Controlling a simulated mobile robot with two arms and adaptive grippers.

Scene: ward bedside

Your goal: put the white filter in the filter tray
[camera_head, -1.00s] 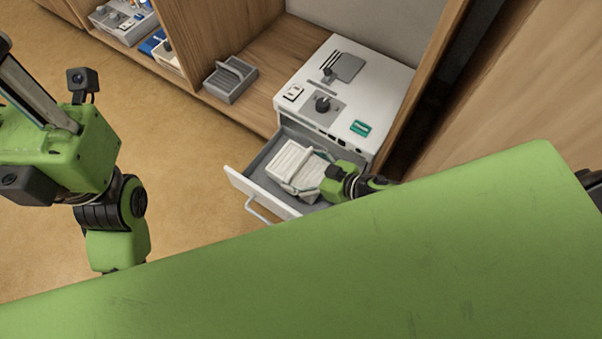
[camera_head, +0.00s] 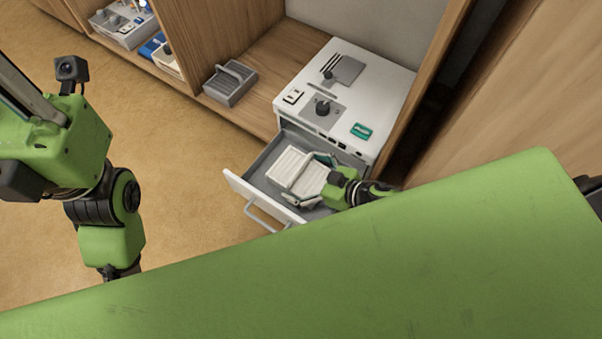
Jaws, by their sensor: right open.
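The white filter (camera_head: 287,163), a ribbed flat block, lies in the open drawer of the white bedside unit. My right gripper (camera_head: 312,172) is inside the drawer, with its fingers open over the right part of the filter. I cannot tell whether the fingers touch it. A grey tray with a raised handle bar (camera_head: 230,84), which looks like the filter tray, stands on the wooden shelf to the left of the unit. My left arm comes in at the left edge, but its gripper does not show.
The drawer front (camera_head: 252,200) sticks out over the floor. The white unit (camera_head: 385,92) has a knob and a green item on top. Wooden panels stand beside it. Other bins (camera_head: 125,28) sit at the top left. The floor at left is clear.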

